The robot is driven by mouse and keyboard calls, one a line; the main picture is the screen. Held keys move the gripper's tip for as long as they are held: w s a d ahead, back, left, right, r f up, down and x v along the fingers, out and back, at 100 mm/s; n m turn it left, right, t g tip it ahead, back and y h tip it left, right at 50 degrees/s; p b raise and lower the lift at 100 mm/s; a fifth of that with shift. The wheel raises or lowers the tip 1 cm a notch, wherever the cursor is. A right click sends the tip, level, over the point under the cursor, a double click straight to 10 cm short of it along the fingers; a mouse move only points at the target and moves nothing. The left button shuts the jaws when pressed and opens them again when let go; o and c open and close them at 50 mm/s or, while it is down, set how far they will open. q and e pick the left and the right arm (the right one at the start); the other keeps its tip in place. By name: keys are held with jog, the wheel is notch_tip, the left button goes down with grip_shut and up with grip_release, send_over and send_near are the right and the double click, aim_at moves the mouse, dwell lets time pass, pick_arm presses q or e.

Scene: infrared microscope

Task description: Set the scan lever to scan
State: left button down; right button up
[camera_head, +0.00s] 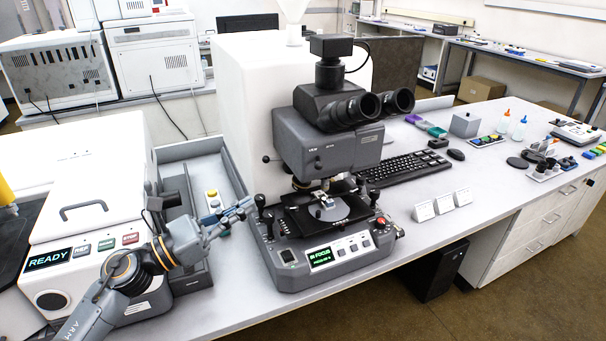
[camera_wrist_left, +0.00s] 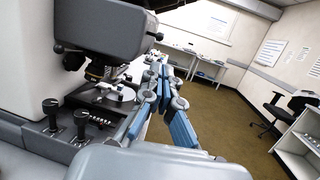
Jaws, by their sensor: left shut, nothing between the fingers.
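The infrared microscope (camera_head: 325,145) stands on the bench, grey-headed with black eyepieces. Two black-knobbed levers rise from the left of its base: one farther back (camera_head: 260,201) and one nearer (camera_head: 267,220). Both levers also show upright in the left wrist view, one at the left (camera_wrist_left: 50,112) and one beside it (camera_wrist_left: 82,121). I cannot read which is the scan lever. My left gripper (camera_head: 245,206) is shut and empty, its tips just left of the levers in the head view. In the wrist view its blue-padded fingers (camera_wrist_left: 160,72) appear right of them. My right gripper is not in view.
The base's front panel has a lit green display (camera_head: 320,256), buttons and a red knob (camera_head: 381,222). A sample (camera_head: 328,208) sits on the black stage. A white READY unit (camera_head: 90,205) stands left.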

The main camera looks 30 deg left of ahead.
pick_arm(q)
jog(key=p, duration=0.6)
send_near(315, 166)
jog(key=x, duration=0.5)
jog(key=shift+w+d+r, duration=0.1)
jog(key=shift+w, duration=0.25)
jog(key=shift+w+d+p, duration=0.35)
jog(key=shift+w, duration=0.25)
jog(key=shift+a, duration=0.1)
